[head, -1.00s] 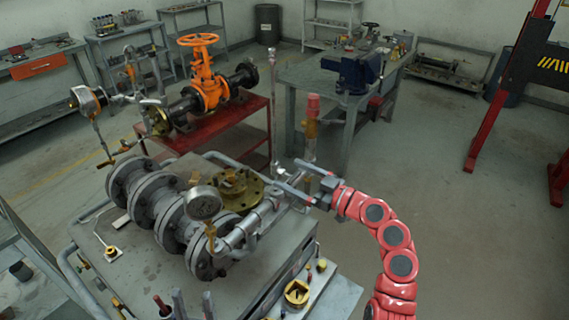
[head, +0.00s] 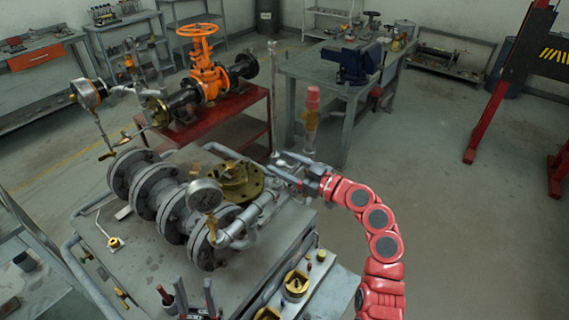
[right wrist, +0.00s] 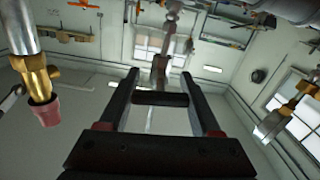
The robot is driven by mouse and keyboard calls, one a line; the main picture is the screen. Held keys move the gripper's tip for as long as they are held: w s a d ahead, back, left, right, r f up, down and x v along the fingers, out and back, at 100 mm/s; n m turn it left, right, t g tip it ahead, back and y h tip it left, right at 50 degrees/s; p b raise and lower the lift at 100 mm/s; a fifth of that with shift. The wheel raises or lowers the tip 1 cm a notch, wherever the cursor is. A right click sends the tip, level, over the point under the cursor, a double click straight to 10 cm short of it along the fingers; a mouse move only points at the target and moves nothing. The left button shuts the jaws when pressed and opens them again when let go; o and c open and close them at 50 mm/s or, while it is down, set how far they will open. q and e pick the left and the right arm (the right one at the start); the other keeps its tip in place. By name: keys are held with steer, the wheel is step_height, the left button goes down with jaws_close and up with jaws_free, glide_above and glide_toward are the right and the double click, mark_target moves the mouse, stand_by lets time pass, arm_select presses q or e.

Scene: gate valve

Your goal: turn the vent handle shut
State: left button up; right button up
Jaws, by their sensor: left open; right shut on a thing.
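My right gripper (head: 281,164) reaches in from the right to the small pipework beside the brass flange (head: 238,182). In the right wrist view its two dark fingers (right wrist: 160,76) stand either side of a narrow brownish-grey piece, which I take for the vent handle (right wrist: 159,66). The gripper is shut on it. In the head view the fingers and pipes mostly hide the handle, so I cannot tell its exact angle. My left gripper (head: 195,294) is open and empty at the bottom edge, above the near side of the skid.
An orange valve (head: 205,75) sits behind.

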steer(key=shift+c, duration=0.6)
steer(key=shift+f+b, duration=0.15)
steer(key=shift+b, duration=0.2)
steer(key=shift+d+m+b, duration=0.1)
steer(key=shift+m+b, duration=0.35)
steer(key=shift+m, duration=0.25)
steer(key=o, duration=1.4)
